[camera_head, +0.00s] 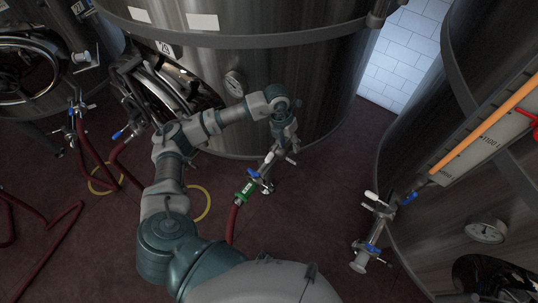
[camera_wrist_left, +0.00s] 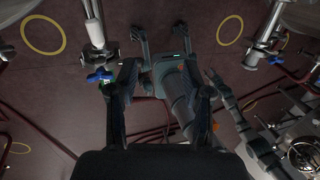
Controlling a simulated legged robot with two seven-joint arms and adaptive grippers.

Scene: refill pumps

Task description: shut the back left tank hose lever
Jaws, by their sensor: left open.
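The large steel tank (camera_head: 300,75) at the back has a hose valve low on its front. The valve has a blue lever (camera_head: 268,158) and a white lever (camera_head: 291,161). A green coupling (camera_head: 247,190) joins it to a red hose. My left gripper (camera_head: 288,138) is open and empty, just above this valve in the head view. In the left wrist view, a pale pipe with a blue lever (camera_wrist_left: 100,76) stands left of the gripper's (camera_wrist_left: 162,68) fingers, outside the jaws. Whether a finger touches the valve cannot be told. My right gripper does not show.
Another tank (camera_head: 25,75) stands at the far left, with valves and red hoses (camera_head: 90,155) on the floor. A tank (camera_head: 470,220) on the right has its own valve (camera_head: 371,240) sticking out. Yellow rings (camera_head: 205,203) mark the floor. The floor (camera_head: 300,220) between them is clear.

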